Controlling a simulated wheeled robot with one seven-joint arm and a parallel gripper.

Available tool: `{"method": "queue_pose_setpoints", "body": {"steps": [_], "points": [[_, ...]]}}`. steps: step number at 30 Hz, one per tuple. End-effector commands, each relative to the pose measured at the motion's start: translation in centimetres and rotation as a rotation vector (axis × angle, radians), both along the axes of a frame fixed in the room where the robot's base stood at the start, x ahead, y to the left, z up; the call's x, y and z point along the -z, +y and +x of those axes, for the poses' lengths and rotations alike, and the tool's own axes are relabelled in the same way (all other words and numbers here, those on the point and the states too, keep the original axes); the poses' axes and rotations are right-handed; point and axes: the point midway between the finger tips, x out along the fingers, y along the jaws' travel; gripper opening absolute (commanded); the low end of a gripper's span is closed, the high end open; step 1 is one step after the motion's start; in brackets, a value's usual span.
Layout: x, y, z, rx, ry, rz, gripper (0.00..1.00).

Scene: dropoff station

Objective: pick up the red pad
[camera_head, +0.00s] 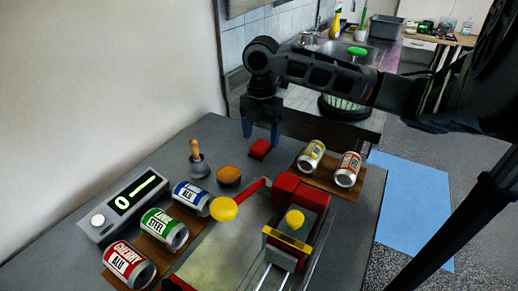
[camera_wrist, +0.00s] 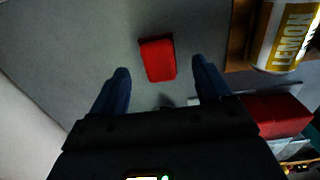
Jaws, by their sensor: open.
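The red pad (camera_head: 260,149) is a small red block lying flat on the grey table near its back edge. In the wrist view the red pad (camera_wrist: 157,58) lies beyond the fingertips, roughly centred between their lines and slightly tilted. My gripper (camera_head: 261,135) hangs pointing down just above and behind the pad in the head view. In the wrist view my gripper (camera_wrist: 161,68) shows its two dark blue fingers spread apart with nothing between them. The exact gap between fingertips and pad cannot be told.
A wooden rack with two cans (camera_head: 312,155) stands right of the pad. An orange-topped round tin (camera_head: 228,175) and a wooden-handled tool (camera_head: 196,160) stand left. A red clamp device (camera_head: 300,195) is in front. Labelled cans and a display box (camera_head: 125,205) line the left side.

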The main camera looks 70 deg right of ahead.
Motion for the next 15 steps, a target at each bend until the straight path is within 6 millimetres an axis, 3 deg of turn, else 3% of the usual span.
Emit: {"method": "queue_pose_setpoints", "body": {"steps": [6, 15], "points": [[2.9, 0.2, 0.2, 0.002, -0.001, 0.001, 0.78], [3.6, 0.2, 0.2, 0.001, -0.001, 0.0, 0.78]]}}
